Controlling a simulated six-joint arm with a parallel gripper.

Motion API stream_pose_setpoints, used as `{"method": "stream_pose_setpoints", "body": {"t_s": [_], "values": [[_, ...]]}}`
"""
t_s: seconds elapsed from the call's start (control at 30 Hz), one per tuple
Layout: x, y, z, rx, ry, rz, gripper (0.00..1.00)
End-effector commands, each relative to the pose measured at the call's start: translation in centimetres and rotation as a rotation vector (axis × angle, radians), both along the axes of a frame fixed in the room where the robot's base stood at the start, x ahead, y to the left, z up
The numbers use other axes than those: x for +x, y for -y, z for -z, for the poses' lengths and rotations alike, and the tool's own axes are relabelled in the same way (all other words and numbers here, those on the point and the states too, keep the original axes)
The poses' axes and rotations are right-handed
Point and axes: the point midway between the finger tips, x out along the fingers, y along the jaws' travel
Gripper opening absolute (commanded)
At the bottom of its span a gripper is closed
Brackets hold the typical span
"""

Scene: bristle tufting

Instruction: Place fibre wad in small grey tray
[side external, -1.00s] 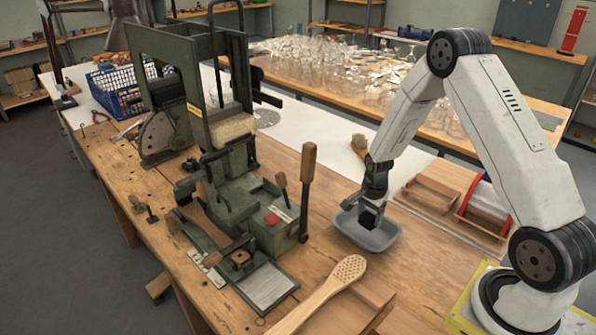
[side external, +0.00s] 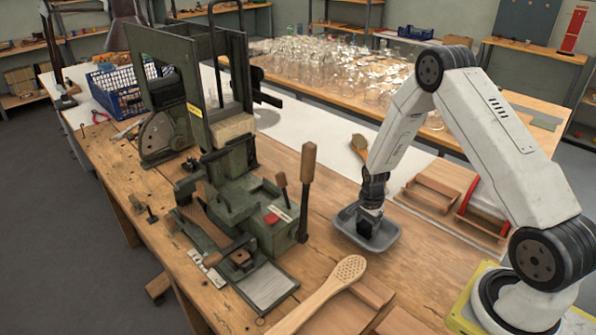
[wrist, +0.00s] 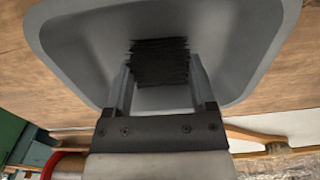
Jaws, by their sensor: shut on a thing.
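The small grey tray (side external: 391,243) sits on the wooden bench at the centre right and shows large in the wrist view (wrist: 75,50). The fibre wad (wrist: 160,62) is a black, bristly block between my two fingers. My gripper (side external: 367,226) is shut on the wad and points down inside the tray's outline. In the wrist view, the gripper (wrist: 163,82) has a finger on each side of the wad, with the tray floor behind it. I cannot tell whether the wad touches the floor.
A green tufting machine (side external: 235,190) with upright levers stands left of the tray. A perforated wooden brush blank (side external: 335,280) lies in front. A wooden-handled brush (side external: 359,145) and a wooden box (side external: 432,190) are behind and to the right.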

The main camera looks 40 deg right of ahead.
Motion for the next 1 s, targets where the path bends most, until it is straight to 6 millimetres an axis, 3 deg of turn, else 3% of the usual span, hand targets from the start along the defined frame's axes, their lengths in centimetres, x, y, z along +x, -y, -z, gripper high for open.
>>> {"method": "stream_pose_setpoints", "body": {"t_s": [0.03,0.1,0.57,1.0], "values": [[0.0,0.0,0.1,0.0,0.001,0.0,0.78],[0.0,0.0,0.0,0.0,0.001,0.0,1.0],[0.0,0.0,-0.5,-0.001,0.001,0.0,1.0],[0.1,0.0,-5.0,-0.001,0.003,0.0,1.0]]}}
